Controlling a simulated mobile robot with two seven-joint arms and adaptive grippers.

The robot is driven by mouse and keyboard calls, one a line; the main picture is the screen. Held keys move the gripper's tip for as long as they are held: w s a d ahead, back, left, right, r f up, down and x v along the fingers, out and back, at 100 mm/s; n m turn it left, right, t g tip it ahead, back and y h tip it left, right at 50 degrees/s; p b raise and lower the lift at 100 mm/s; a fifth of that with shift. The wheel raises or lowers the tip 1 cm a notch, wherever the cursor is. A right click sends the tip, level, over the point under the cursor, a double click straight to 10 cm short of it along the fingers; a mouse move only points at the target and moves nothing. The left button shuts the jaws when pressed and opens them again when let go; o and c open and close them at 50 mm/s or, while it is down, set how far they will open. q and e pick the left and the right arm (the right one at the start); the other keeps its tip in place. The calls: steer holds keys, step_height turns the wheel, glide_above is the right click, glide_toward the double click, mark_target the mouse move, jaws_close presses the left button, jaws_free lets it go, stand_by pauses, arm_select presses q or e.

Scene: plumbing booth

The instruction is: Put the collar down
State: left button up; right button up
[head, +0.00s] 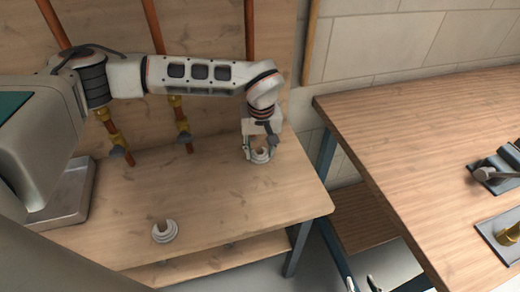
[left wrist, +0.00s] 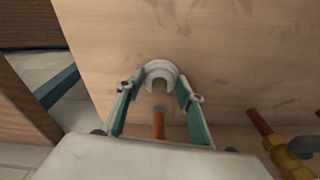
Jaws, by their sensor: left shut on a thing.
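The collar, a pale C-shaped ring (head: 261,157), is between the fingertips of my left gripper (head: 260,146), at the right end of the wooden bench. In the left wrist view, the teal fingers of that gripper (left wrist: 158,92) are shut on the collar (left wrist: 161,69), one on each side. The collar's open gap faces the gripper. It is at or just above the bench top; I cannot tell if it touches. Small pale tips (head: 362,283) at the bottom edge of the head view may be my right gripper, mostly cut off.
A second pale collar (head: 165,232) lies near the bench's front edge. Copper pipes with brass valves (head: 181,115) hang along the back panel. A copper pipe end (left wrist: 158,125) shows between the fingers. A separate table (head: 420,130) stands at right. The bench (head: 220,200) between the collars is clear.

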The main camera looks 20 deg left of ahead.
arm_select(q)
steer(key=shift+f, duration=0.15)
steer(key=o, duration=1)
steer(key=r, duration=0.7)
steer(key=shift+s+d+r, duration=0.2)
steer(key=shift+s+r, duration=0.2)
steer(key=shift+f, duration=0.1)
